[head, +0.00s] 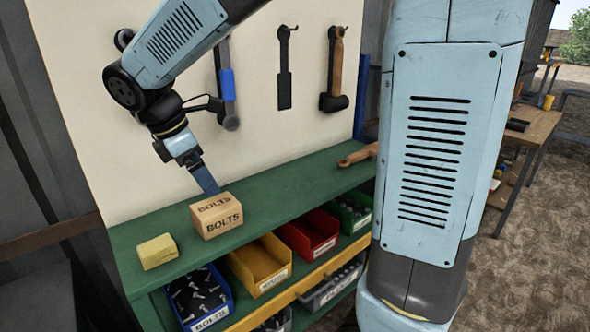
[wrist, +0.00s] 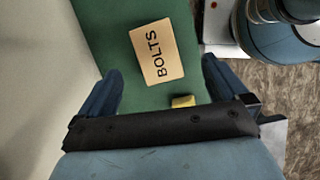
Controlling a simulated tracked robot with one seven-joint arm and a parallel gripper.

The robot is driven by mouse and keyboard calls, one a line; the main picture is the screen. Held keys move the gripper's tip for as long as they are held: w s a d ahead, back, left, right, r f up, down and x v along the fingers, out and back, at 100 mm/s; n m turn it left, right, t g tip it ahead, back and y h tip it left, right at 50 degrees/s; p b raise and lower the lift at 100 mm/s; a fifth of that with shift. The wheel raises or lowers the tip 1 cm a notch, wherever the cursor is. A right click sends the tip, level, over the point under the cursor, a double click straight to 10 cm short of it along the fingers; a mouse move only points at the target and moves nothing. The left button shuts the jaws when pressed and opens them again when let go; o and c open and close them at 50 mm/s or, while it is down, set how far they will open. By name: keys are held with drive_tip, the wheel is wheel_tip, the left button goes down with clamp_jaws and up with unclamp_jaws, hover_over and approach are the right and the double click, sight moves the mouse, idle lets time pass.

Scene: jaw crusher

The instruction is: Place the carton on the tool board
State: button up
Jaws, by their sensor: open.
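The carton (head: 217,216) is a small tan box marked BOLTS. It sits upright on the green shelf top of the tool board (head: 290,196), below the white back panel. My gripper (head: 208,186) is just above and behind the carton in the head view, pointing down. In the wrist view the carton (wrist: 156,51) lies ahead of the open fingers, with nothing between them but the green surface and part of a yellow block. The wrist view shows my gripper (wrist: 163,88) with both blue fingers spread apart. Whether a finger touches the carton cannot be told.
A yellow block (head: 157,251) lies left of the carton. Bins of bolts, yellow, red and green (head: 349,212), stand below the shelf edge. Hand tools (head: 284,68) hang on the white panel. A wooden-handled tool (head: 357,155) lies at the shelf's right. The shelf between is clear.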

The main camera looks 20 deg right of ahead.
drive_tip(key=s+d+r+m+t+y, duration=0.1)
drive_tip(key=s+d+m+t+y, duration=0.1)
drive_tip(key=s+d+m, duration=0.5)
drive_tip(key=s+d+r+m+t+y, duration=0.1)
drive_tip(key=s+d+r+m+t, duration=0.1)
drive_tip(key=s+d+m, duration=0.5)
drive_tip(key=d+m, duration=0.4)
drive_tip(key=m, duration=0.1)
drive_tip(key=shift+s+d+r+m+y, duration=0.25)
drive_tip(key=shift+s+m+y, duration=0.05)
drive_tip(key=shift+y, duration=0.1)
